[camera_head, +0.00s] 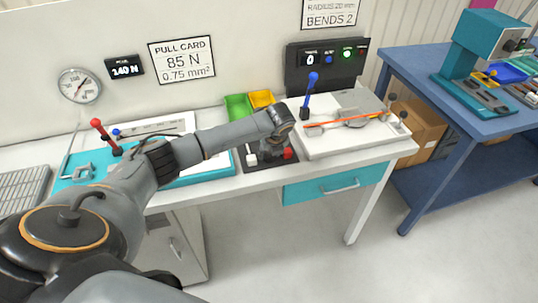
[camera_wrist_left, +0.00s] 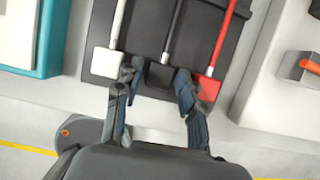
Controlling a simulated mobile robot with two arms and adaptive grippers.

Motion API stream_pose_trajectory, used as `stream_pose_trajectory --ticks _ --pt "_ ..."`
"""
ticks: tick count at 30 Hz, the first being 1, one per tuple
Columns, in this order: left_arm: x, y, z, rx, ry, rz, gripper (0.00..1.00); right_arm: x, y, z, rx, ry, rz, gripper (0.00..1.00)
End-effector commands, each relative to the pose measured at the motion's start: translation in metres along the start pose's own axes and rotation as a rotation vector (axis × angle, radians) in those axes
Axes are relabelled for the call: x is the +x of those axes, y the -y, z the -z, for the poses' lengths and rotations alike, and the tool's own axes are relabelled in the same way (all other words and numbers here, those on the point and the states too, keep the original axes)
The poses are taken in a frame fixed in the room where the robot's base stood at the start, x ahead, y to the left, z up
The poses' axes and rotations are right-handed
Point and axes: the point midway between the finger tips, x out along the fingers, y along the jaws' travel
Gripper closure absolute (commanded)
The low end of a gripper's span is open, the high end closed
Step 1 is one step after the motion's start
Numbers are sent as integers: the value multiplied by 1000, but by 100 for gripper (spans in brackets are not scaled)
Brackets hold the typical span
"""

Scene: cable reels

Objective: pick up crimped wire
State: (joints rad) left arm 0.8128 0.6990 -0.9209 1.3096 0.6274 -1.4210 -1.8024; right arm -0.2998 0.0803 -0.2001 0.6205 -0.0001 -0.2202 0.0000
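In the left wrist view, three wires lie side by side on a black tray (camera_wrist_left: 95,70): a white wire with a white end block (camera_wrist_left: 103,61), a dark wire with a dark end block (camera_wrist_left: 160,76), and a red wire with a red end block (camera_wrist_left: 207,88). I cannot tell which one is crimped. My left gripper (camera_wrist_left: 158,75) is open, with its fingertips on either side of the dark block; contact is unclear. In the head view, my left forearm hides part of the tray (camera_head: 262,166). The right gripper is out of view.
A white fixture with an orange wire (camera_head: 345,122) and a blue-knobbed lever (camera_head: 312,82) stands right of the tray. Green (camera_head: 238,106) and yellow (camera_head: 261,99) bins sit behind. A teal station with a red-knobbed lever (camera_head: 97,124) is left.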

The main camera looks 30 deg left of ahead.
Motion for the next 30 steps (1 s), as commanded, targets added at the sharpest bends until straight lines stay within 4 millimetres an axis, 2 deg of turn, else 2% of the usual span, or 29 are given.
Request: stream_pose_trajectory --ticks 4,5,10,22,26,30 --pt "0 0 0 0 0 0 60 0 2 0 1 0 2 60" --pt "0 0 0 0 0 0 64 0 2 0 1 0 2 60" --pt "0 0 0 0 0 0 99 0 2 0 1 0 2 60" --pt "-4 1 -2 -1 1 2 100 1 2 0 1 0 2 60" --pt "-15 1 -7 -2 1 4 100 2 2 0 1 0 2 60" --pt "-36 -1 -11 1 2 3 100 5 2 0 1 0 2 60"
